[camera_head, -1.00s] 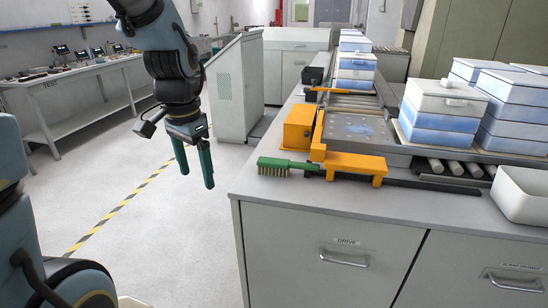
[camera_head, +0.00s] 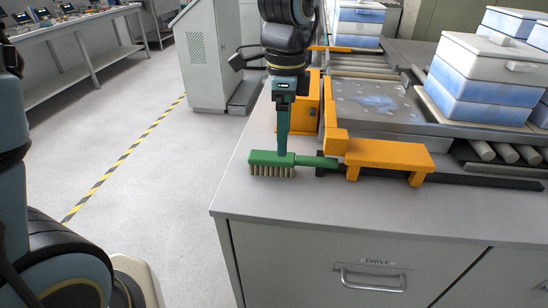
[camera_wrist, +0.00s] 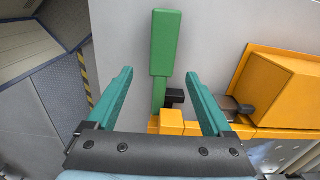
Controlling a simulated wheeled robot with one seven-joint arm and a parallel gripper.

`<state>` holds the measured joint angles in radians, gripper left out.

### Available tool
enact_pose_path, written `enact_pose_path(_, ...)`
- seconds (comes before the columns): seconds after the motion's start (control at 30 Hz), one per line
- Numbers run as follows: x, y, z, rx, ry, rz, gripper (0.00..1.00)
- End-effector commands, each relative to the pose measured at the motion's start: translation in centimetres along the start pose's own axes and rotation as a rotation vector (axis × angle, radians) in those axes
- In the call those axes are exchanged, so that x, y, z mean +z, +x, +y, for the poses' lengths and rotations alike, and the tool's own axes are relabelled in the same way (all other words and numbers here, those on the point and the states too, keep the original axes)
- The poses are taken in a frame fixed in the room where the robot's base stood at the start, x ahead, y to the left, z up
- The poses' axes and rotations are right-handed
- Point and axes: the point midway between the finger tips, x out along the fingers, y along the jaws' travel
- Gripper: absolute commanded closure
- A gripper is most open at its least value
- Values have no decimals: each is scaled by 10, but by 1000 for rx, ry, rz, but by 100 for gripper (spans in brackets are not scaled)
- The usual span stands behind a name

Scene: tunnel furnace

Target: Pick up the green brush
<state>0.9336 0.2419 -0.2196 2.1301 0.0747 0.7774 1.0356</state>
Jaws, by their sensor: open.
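The green brush (camera_head: 272,160) lies on the grey counter near its front left corner, bristles down, its handle pointing right. In the wrist view the brush (camera_wrist: 165,45) runs up the picture, its wide head at the top and its handle between my fingers. My gripper (camera_head: 284,150) points down just over the brush in the head view, with only one finger clearly visible there. In the wrist view my gripper (camera_wrist: 160,80) is open, one finger on each side of the brush handle, with space on both sides. Whether the fingers touch the brush cannot be told.
A yellow bracket (camera_head: 388,154) stands right of the handle, and a yellow block (camera_head: 311,105) stands behind. A roller conveyor (camera_head: 365,70) with white and blue boxes (camera_head: 492,75) is farther back. The counter (camera_head: 330,200) in front of the brush is clear.

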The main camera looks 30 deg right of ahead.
Motion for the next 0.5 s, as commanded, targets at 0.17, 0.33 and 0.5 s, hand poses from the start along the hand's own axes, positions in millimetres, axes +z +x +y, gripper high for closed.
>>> enact_pose_path(0.17,0,21,0,2,-1,0,15)
enact_pose_path(0.33,0,32,-1,2,-2,0,15)
enact_pose_path(0.5,-1,55,-3,4,-1,-2,15)
